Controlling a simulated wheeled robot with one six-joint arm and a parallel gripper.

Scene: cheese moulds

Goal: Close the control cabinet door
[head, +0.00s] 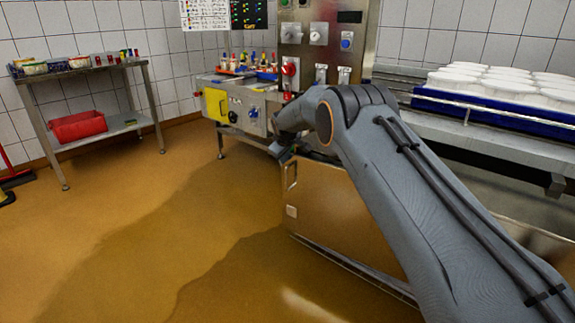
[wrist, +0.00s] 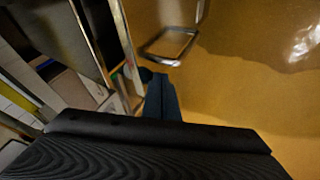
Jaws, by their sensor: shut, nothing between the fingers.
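The control cabinet door (head: 335,205) is a low shiny steel panel that mirrors the brown floor. It appears to stand swung out into the room, with my arm hiding much of its upper right part. Its bar handle (head: 291,175) is near the free left edge and also shows in the wrist view (wrist: 168,60). My gripper (head: 281,152) is shut and empty, near the door's upper left corner. In the wrist view its dark fingers (wrist: 160,90) are just below the handle; I cannot tell whether they touch the door.
A steel machine with a yellow panel (head: 216,104) stands behind my gripper. A steel side table (head: 90,72) with a red bin (head: 78,126) is at the left. A blue tray (head: 470,103) of white moulds is on the right.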

